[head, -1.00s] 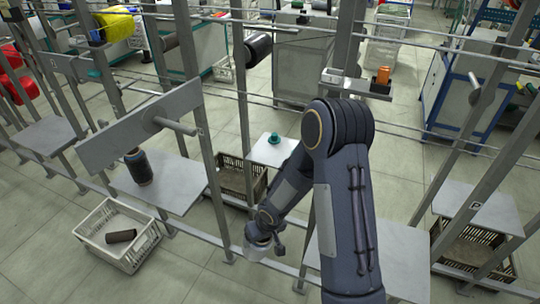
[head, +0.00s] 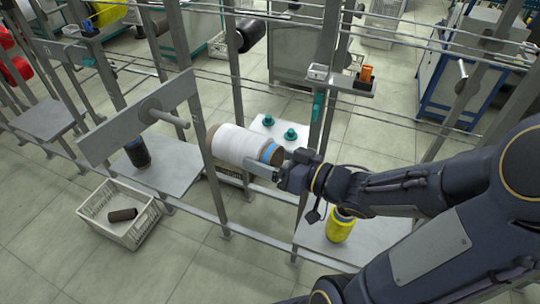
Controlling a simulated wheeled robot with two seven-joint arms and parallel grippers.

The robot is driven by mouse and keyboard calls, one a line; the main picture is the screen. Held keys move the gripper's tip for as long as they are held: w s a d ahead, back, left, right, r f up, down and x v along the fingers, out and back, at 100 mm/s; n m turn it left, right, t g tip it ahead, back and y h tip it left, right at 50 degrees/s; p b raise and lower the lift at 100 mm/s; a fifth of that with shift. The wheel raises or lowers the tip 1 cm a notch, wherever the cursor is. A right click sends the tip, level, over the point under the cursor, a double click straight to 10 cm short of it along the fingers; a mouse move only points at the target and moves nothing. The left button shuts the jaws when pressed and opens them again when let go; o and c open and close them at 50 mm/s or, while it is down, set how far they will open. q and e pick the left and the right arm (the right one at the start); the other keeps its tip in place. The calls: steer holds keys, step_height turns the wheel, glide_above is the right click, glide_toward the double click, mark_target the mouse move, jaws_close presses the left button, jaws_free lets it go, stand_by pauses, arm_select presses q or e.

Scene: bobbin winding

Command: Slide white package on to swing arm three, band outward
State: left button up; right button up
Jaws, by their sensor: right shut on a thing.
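The white package (head: 235,143) is held roughly level in the air, with a brown core end at its left. A blue band (head: 268,152) circles its right end, on the side nearest my right gripper. My right gripper (head: 263,170) is shut on that right end. Left of the package, a swing arm peg (head: 168,117) sticks out from a long grey plate (head: 120,135) toward the package. The peg is bare, and the package is apart from it. I cannot read which number this arm has. My left gripper is out of view.
A grey upright post (head: 206,150) stands between peg and package. Below are a dark bobbin (head: 137,152) on a shelf (head: 170,175) and a white crate (head: 120,232). A yellow package (head: 340,226) stands on the right shelf. Teal cones (head: 290,134) sit on a plate behind.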

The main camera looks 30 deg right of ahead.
steer(key=b+x, duration=0.3)
steer(key=x, duration=0.4)
steer(key=shift+f, duration=0.1)
steer(key=shift+s+d, duration=0.1)
steer(key=shift+d, duration=0.05)
steer(key=shift+s, duration=0.15)
steer(key=shift+w+a, duration=0.35)
steer(key=shift+w, duration=0.25)
steer(key=shift+b+x, duration=1.1)
steer(key=shift+x, duration=1.25)
